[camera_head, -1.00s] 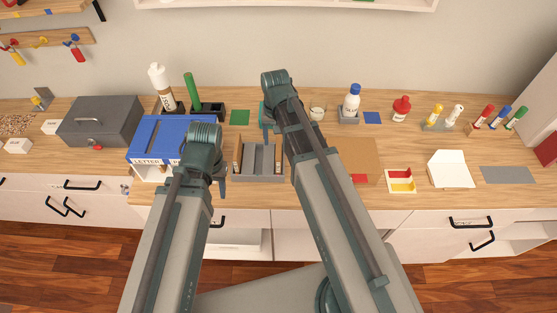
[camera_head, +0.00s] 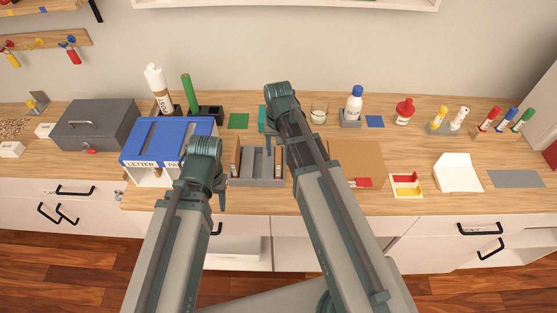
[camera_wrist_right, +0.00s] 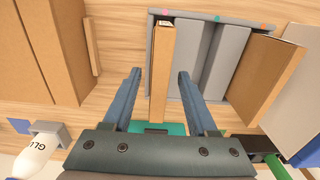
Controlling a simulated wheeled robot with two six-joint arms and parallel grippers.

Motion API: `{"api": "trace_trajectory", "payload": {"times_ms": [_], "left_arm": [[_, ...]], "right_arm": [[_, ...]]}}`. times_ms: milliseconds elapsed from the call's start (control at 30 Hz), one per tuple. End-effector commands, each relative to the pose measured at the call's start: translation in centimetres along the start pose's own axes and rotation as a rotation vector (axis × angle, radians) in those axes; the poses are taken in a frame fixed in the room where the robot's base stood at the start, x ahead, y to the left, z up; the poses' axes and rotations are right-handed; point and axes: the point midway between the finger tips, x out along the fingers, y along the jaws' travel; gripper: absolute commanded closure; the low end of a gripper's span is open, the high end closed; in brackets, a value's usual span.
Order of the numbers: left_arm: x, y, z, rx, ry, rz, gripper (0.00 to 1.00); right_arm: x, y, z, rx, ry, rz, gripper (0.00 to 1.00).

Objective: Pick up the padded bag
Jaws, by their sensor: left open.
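A grey tray with slots (camera_head: 262,181) stands on the counter and also shows in the right wrist view (camera_wrist_right: 212,18). A thin brown packet (camera_wrist_right: 161,70) stands on edge in one slot. A wider brown packet (camera_wrist_right: 266,76) leans at the tray's other side. I cannot tell which is the padded bag. My right gripper (camera_wrist_right: 160,85) is open above the tray, its fingers on either side of the thin packet in the picture, apart from it. In the head view its arm partly hides the tray. My left gripper (camera_head: 219,199) is open and empty, left of the tray.
A blue-topped letter box (camera_head: 150,140) and a dark grey cash box (camera_head: 95,123) stand to the left. A teal item (camera_wrist_right: 150,128) is behind the tray. A glue bottle (camera_head: 353,103), a brown board (camera_head: 358,155) and a red-yellow tray (camera_head: 407,194) are to the right.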

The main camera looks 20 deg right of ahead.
Motion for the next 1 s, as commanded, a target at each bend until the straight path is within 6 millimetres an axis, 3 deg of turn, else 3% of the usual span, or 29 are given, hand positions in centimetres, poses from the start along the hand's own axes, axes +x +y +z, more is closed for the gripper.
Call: {"api": "trace_trajectory", "payload": {"times_ms": [33, 300, 767, 1000], "left_arm": [[0.0, 0.0, 0.0, 0.000, 0.000, 0.000, 0.52], [0.0, 0.0, 0.0, 0.000, 0.000, 0.000, 0.52], [-0.2, 0.0, 0.0, 0.000, 0.000, 0.000, 0.52], [-1.8, -0.2, 0.1, 0.000, 0.000, 0.000, 0.52]], "right_arm": [[0.0, 0.0, 0.0, 0.000, 0.000, 0.000, 0.52], [0.0, 0.0, 0.0, 0.000, 0.000, 0.000, 1.00], [-0.2, 0.0, 0.0, 0.000, 0.000, 0.000, 1.00], [-1.8, 0.0, 0.0, 0.000, 0.000, 0.000, 1.00]]}}
